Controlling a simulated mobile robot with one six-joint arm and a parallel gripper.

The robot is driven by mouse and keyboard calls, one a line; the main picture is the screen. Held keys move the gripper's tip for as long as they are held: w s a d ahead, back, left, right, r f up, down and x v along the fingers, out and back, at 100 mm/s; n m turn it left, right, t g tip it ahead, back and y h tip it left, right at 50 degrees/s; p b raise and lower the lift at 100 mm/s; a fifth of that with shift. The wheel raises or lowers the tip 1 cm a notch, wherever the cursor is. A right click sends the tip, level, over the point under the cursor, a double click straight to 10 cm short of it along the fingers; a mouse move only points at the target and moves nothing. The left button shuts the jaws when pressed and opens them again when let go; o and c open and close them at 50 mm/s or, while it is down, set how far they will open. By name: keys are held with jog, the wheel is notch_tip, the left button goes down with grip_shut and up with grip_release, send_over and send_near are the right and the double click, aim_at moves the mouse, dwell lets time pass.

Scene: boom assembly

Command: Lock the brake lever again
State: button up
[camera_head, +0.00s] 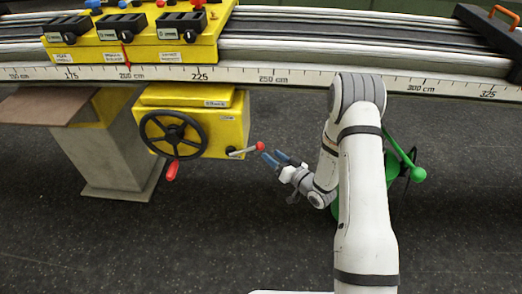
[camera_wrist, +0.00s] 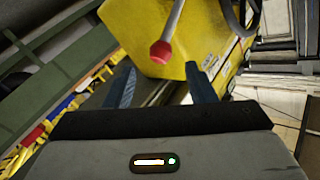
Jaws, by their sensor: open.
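The brake lever (camera_head: 246,150) is a short silver rod with a red ball knob, on the right side of the yellow gearbox (camera_head: 222,130). It points right and slightly up in the head view. In the wrist view the lever's red knob (camera_wrist: 161,51) hangs ahead of and between my fingers, nearer the left one. My gripper (camera_head: 276,157) is open and empty, just right of the knob, with its blue fingertips pointing at it. The gripper also shows in the wrist view (camera_wrist: 161,82). I cannot tell whether a finger touches the knob.
A black handwheel (camera_head: 173,134) with a red handle is on the gearbox's front. The scaled rail (camera_head: 265,78) runs above, carrying a yellow block (camera_head: 140,38) with black switches. A grey pedestal (camera_head: 120,150) stands at left. A green object (camera_head: 418,174) is behind my arm. The floor in front is clear.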

aim_at(263, 148)
jog(key=x, duration=0.7)
jog(key=shift+w+a+b, duration=0.25)
jog(key=shift+b, duration=0.15)
jog(key=shift+c, duration=0.4)
grip_shut()
